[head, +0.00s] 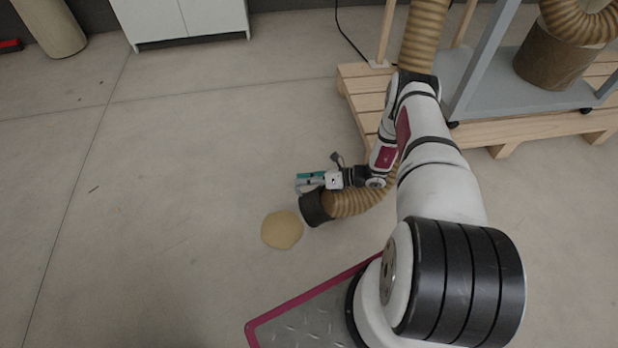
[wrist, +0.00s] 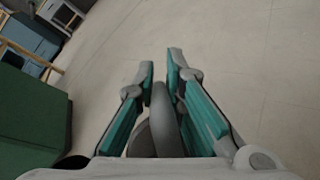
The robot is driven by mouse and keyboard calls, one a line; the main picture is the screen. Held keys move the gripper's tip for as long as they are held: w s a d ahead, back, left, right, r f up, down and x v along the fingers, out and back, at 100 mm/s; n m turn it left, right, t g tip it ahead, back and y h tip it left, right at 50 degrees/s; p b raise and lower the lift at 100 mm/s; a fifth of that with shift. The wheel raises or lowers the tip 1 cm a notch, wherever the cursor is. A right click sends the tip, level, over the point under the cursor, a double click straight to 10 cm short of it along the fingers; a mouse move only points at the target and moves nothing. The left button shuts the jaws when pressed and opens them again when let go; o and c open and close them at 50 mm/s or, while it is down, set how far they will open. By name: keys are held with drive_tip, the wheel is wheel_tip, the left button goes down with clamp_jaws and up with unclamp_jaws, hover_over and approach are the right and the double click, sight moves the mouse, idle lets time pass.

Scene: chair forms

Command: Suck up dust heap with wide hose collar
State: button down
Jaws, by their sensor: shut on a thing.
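The dust heap (head: 282,230) is a flat, round, tan patch on the concrete floor. The wide hose collar (head: 316,209) is a dark cylinder on the end of a ribbed tan hose (head: 362,201). Its mouth points left, just right of and slightly above the heap in the head view. My gripper (head: 308,182) has teal fingers and is at the far side of the collar. In the wrist view my gripper (wrist: 160,70) is shut on a grey curved part (wrist: 158,118) between its fingers, apparently part of the collar. The collar's lower edge and its height over the floor are unclear.
A wooden pallet (head: 358,92) with a grey-blue frame (head: 482,60) and a brown drum (head: 553,58) stands at the upper right. A white cabinet (head: 190,18) is at the back. The floor left of the heap is clear except for a small dark sliver.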

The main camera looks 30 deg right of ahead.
drive_tip(key=shift+w+a+f, duration=0.3)
drive_tip(key=shift+a+f, duration=0.45)
drive_tip(key=shift+f, duration=0.15)
drive_tip(key=shift+w+a+f, duration=0.25)
drive_tip(key=shift+a+f, duration=0.45)
drive_tip(key=shift+f, duration=0.15)
